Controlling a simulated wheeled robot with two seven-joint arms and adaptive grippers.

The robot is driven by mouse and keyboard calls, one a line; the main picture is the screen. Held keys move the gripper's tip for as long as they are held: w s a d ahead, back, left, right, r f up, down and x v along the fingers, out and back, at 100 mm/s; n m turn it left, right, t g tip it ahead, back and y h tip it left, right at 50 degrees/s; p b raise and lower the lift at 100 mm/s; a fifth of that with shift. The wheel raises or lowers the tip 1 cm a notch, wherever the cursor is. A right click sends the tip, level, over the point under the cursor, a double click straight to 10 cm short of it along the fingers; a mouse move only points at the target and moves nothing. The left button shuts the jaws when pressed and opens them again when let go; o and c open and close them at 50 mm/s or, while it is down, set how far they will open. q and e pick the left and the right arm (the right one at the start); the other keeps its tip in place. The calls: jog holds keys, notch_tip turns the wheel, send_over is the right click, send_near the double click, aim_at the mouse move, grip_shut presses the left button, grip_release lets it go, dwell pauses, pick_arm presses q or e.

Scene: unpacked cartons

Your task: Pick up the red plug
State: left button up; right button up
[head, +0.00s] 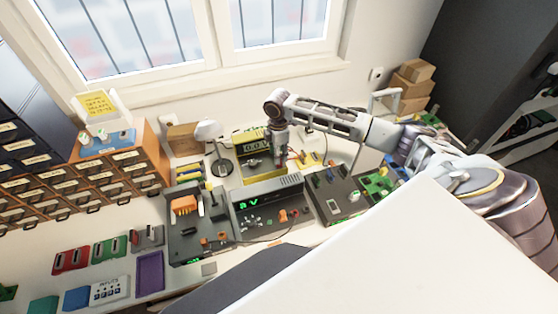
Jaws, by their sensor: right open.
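A small red piece (283,216) sits on the front of the grey device with the green display (257,199); it may be the red plug, but it is too small to tell for sure. My right gripper (280,162) points down over the back of the bench, by the yellow meter (249,146), behind and above the grey device. It is apart from the red piece. Its fingers are open, small and partly lost against the clutter, and I see nothing held. My left gripper is not in view.
A dark panel with an orange part (185,205) stands left of the grey device, another dark panel (337,192) right of it. A lamp (209,132) stands behind. Wooden drawers (120,172) fill the left. A large white surface (400,255) covers the lower right.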

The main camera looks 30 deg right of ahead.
jog(key=shift+d+f+p, duration=0.2)
jog(key=shift+f+p, duration=0.15)
jog(key=shift+f, duration=1.65)
jog(key=shift+c, duration=0.5)
jog(key=c, duration=0.8)
